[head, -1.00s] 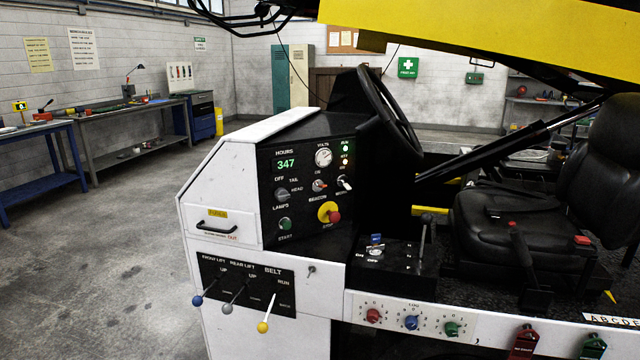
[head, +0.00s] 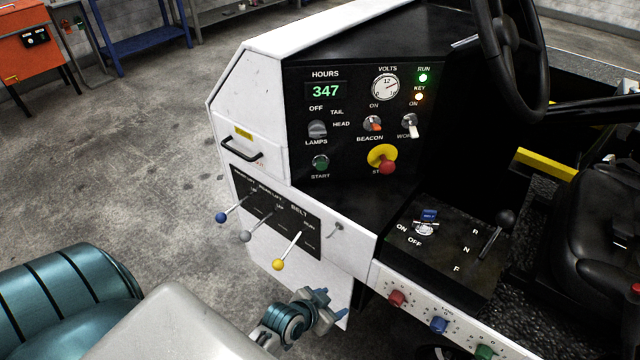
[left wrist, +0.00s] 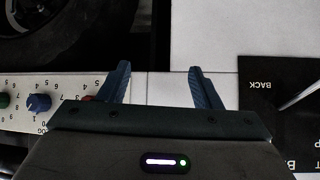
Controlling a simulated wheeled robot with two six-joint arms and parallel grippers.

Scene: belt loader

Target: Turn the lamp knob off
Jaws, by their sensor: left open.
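The lamp knob (head: 317,129) is a grey rotary knob on the black dash panel (head: 345,205) in the head view. It has the labels OFF, TAIL and HEAD around it and LAMPS below. Which label its pointer faces is too small to tell. My left gripper (head: 332,304) is low in front of the white side of the console, well below the knob and apart from it. In the left wrist view its two blue fingers (left wrist: 158,80) are spread with nothing between them. The lamp knob is not in that view. My right gripper is not in view.
Near the knob are a green start button (head: 320,162), a red stop button (head: 387,167) on yellow, and the beacon switch (head: 373,123). Below, several levers stick out, one with a yellow ball (head: 278,264). The steering wheel (head: 508,55) stands at the right.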

